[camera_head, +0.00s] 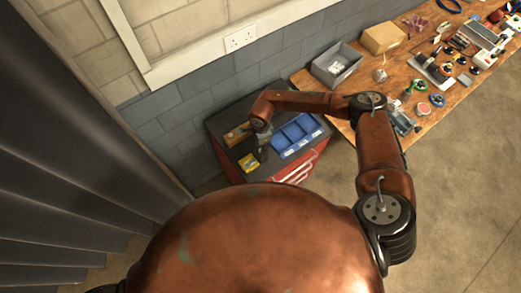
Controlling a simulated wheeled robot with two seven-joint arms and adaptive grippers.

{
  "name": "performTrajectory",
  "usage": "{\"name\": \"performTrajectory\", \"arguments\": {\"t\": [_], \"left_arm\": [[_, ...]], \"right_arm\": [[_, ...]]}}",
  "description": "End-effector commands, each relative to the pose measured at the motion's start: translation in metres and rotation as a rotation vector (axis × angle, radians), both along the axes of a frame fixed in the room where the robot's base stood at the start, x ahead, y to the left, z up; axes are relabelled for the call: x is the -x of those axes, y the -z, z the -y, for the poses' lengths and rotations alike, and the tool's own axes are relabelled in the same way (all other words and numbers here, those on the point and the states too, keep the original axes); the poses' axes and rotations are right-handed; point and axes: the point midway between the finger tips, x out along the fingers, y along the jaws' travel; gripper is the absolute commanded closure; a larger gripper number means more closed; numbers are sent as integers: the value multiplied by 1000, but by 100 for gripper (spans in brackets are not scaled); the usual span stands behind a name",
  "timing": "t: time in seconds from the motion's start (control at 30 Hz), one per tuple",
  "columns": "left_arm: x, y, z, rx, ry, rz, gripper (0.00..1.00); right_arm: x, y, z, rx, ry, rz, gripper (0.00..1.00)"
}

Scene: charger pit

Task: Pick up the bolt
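I cannot make out a bolt anywhere in this view; it may be too small or hidden. My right arm reaches over a dark-topped red tool cabinet (226,118), and its dark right gripper (261,153) hangs above the cabinet top. The gripper is between two yellow boxes and a blue compartment tray (297,136). It is too small and dark to tell whether it is open or shut, or holds anything. My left gripper is out of view.
One yellow box (237,134) is behind the gripper and another yellow box (248,163) is in front-left. A wooden workbench (398,72) at right holds a grey bin (337,65), a cardboard box (383,38) and many tools. A brick wall (205,94) is close behind the cabinet.

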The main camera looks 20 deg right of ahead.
Motion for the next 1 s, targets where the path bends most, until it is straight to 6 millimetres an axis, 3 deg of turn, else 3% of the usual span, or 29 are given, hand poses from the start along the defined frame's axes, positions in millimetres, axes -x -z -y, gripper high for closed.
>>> {"name": "performTrajectory", "arguments": {"t": [0.13, 0.37, 0.87, 1.0], "left_arm": [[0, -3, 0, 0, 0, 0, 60], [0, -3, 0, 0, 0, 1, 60], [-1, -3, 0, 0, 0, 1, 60], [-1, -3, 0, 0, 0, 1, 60]], "right_arm": [[0, 13, 1, 0, 3, 0, 64], [0, 15, 1, -1, 3, 1, 64], [-1, 14, 1, -1, 3, 1, 98], [-1, 14, 1, -1, 3, 1, 100]]}}
